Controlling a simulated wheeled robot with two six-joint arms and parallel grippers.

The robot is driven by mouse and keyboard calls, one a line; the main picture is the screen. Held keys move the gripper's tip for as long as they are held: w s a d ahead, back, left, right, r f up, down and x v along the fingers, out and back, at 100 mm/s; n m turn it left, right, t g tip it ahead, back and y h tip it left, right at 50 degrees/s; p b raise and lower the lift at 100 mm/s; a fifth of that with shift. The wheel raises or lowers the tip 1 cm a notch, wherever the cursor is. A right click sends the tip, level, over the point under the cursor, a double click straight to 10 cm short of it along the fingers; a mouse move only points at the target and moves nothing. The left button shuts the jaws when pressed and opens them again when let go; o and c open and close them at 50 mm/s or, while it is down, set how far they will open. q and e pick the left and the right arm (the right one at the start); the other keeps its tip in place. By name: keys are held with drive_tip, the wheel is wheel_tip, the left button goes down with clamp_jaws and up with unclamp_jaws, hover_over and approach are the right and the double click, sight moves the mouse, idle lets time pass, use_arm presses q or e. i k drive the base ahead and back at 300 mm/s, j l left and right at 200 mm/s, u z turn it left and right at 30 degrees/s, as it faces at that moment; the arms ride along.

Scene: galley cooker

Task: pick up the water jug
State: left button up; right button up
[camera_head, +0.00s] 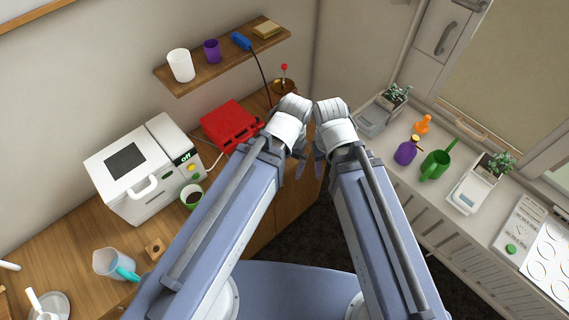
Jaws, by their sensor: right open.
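The water jug, a pale translucent jug (108,262) with a teal handle, stands upright on the wooden counter at the lower left in the head view. My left gripper (300,168) and my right gripper (319,166) are close together in the middle of the view, pointing down past the counter edge. Both are well to the right of the jug and apart from it. The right gripper is open, with nothing seen in it. The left gripper's fingers are partly hidden by its wrist, so its opening is unclear.
A white microwave (140,168), a green cup (192,196) and a small wooden block (155,249) are near the jug. The right counter holds a green watering can (437,163), a purple bottle (405,153) and planters.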

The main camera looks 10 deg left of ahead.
sight(110, 262)
drive_tip(key=u, duration=1.45)
